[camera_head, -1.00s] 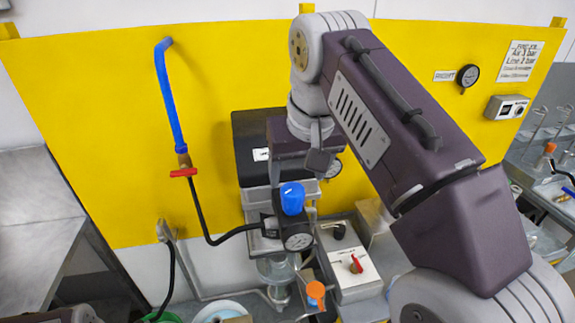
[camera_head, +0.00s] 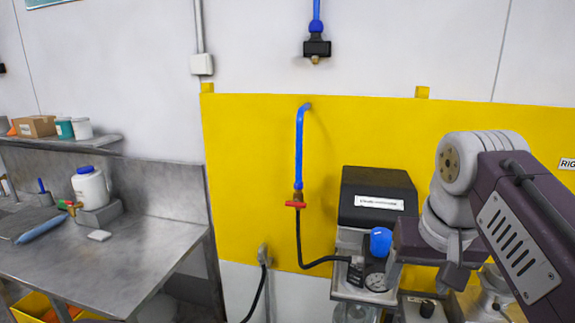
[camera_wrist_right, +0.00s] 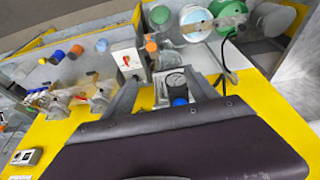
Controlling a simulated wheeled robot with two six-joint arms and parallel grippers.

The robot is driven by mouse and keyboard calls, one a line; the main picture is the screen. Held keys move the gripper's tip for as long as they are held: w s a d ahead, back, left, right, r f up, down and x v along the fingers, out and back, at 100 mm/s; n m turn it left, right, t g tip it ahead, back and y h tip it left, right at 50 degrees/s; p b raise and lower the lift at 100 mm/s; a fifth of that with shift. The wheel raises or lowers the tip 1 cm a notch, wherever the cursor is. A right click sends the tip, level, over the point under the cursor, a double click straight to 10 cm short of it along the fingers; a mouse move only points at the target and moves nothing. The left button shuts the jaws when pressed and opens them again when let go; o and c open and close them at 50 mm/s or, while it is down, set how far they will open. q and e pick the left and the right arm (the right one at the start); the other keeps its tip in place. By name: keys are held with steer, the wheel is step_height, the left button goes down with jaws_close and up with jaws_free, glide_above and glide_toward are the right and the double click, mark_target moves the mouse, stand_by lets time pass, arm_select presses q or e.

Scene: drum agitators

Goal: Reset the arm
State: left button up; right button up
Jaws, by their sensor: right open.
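My right arm comes in from the right in the head view, dark purple with grey joints. Its gripper (camera_head: 393,272) is at the right of the regulator's gauge (camera_head: 375,281) and blue knob (camera_head: 381,241), partly hidden by the wrist. In the right wrist view the gripper (camera_wrist_right: 160,78) has its two grey fingers spread apart, with nothing held between them. The blue knob (camera_wrist_right: 180,102) and gauge show beyond the gap; I cannot tell how far off. My left gripper is in no view.
A yellow panel (camera_head: 250,180) carries a blue pipe (camera_head: 299,150) with a red-handled valve (camera_head: 296,204). A black-topped unit (camera_head: 377,196) stands by the regulator. A steel bench (camera_head: 120,255) with a white jug (camera_head: 90,187) is at left. A control box (camera_wrist_right: 126,62) shows in the wrist view.

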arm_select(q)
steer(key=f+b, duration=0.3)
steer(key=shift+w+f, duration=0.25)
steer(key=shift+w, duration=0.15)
arm_select(e)
steer(key=s+a+f+n+g, duration=0.1)
steer(key=s+f, duration=0.1)
steer(key=f, duration=1.6)
steer(key=s+a+f+n+g+y, duration=0.1)
steer(key=s+a+f, duration=0.1)
steer(key=f, duration=1.6)
steer(key=shift+s, duration=0.15)
